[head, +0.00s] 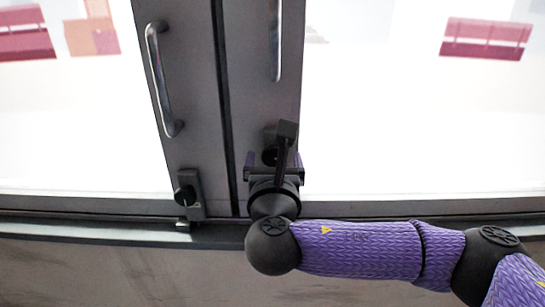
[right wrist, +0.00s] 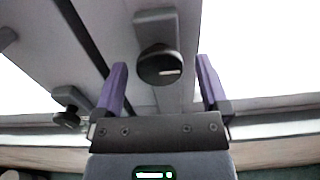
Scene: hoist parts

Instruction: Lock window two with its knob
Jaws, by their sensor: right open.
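A round black knob (right wrist: 160,68) with a pale slot, lying roughly level, sits on a dark plate on the right-hand window frame. In the right wrist view it appears between the two purple fingers of my open right gripper (right wrist: 161,65), with a gap on each side. In the head view my right gripper (head: 273,163) is in front of this knob and mostly hides it. A second black knob (head: 186,195) is on the left-hand frame; it also shows in the right wrist view (right wrist: 68,117). No label tells which window is two. My left gripper is out of view.
A long metal handle (head: 160,80) stands on the left frame, and another handle (head: 276,40) is above my right gripper. Glass panes lie on both sides.

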